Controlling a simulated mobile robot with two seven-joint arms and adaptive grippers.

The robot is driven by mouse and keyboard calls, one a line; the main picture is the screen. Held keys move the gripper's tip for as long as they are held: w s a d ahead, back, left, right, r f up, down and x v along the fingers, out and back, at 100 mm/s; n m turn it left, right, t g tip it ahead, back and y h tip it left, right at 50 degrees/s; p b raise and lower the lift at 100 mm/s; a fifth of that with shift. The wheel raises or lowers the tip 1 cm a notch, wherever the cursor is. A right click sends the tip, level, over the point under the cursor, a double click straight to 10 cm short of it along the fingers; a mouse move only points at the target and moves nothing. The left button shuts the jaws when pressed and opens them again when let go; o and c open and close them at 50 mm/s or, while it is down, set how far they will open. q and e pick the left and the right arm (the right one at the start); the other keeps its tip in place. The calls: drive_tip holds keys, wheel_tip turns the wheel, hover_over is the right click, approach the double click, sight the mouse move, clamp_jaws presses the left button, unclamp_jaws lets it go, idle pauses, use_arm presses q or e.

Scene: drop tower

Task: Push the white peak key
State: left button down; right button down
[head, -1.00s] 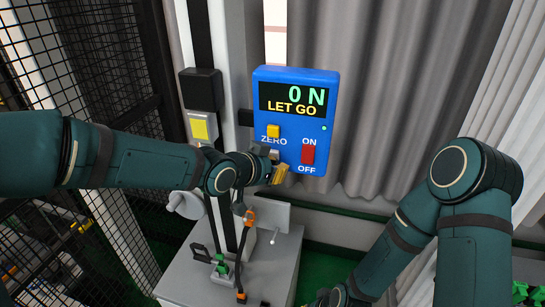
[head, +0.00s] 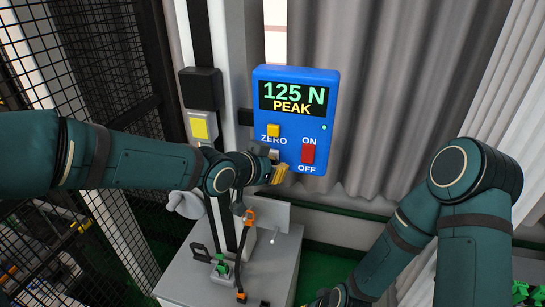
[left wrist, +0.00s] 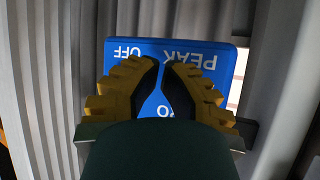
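The blue display box (head: 262,118) hangs in front of the grey curtain and reads "125 N PEAK". The white peak key (head: 274,154) is low on its left side, below the yellow ZERO key (head: 273,131), and partly covered by my left gripper (head: 280,174). My left gripper's yellow-backed fingers are close together at the tips and hold nothing visible. In the left wrist view the fingertips (left wrist: 161,64) are at the box face, beside the upside-down PEAK label (left wrist: 196,59). The key is hidden there, so contact cannot be seen. My right gripper is out of view.
A red ON/OFF switch (head: 308,153) is just right of the white key. A grey cabinet (head: 190,274) with an orange-ended cable and a green part stands below. A black mesh fence (head: 110,60) is at the left.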

use_arm(q)
drive_tip(key=shift+s+a, duration=0.2)
drive_tip(key=shift+s, duration=0.35)
drive_tip(key=s, duration=0.1)
drive_tip(key=s+a, duration=0.1)
drive_tip(key=s, duration=0.2)
drive_tip(key=shift+s+a, duration=0.3)
drive_tip(key=shift+s, duration=0.05)
idle(0.5)
drive_tip(key=s+a+f+n+g+y+b, duration=0.1)
drive_tip(key=a+f+n+b, duration=0.15)
drive_tip(key=f, duration=0.85)
drive_tip(key=s+a+f+n+g+y+b, duration=0.1)
drive_tip(key=a+f+n+g+b, duration=0.15)
drive_tip(key=f, duration=0.85)
drive_tip(key=s+a+f+n+g+b, duration=0.1)
drive_tip(key=s+a+f+n, duration=0.1)
drive_tip(key=s+f, duration=0.2)
drive_tip(key=s+a+f+n+g+y+b, duration=0.1)
drive_tip(key=s+f, duration=0.3)
drive_tip(key=f, duration=0.7)
drive_tip(key=s+a+f+n+g+y+b, duration=0.1)
drive_tip(key=s+a+f+n, duration=0.1)
drive_tip(key=f, duration=0.5)
drive_tip(key=shift+s+a+f+n, duration=0.15)
drive_tip(key=shift+s+a+n, duration=0.3)
drive_tip(key=shift+s, duration=0.7)
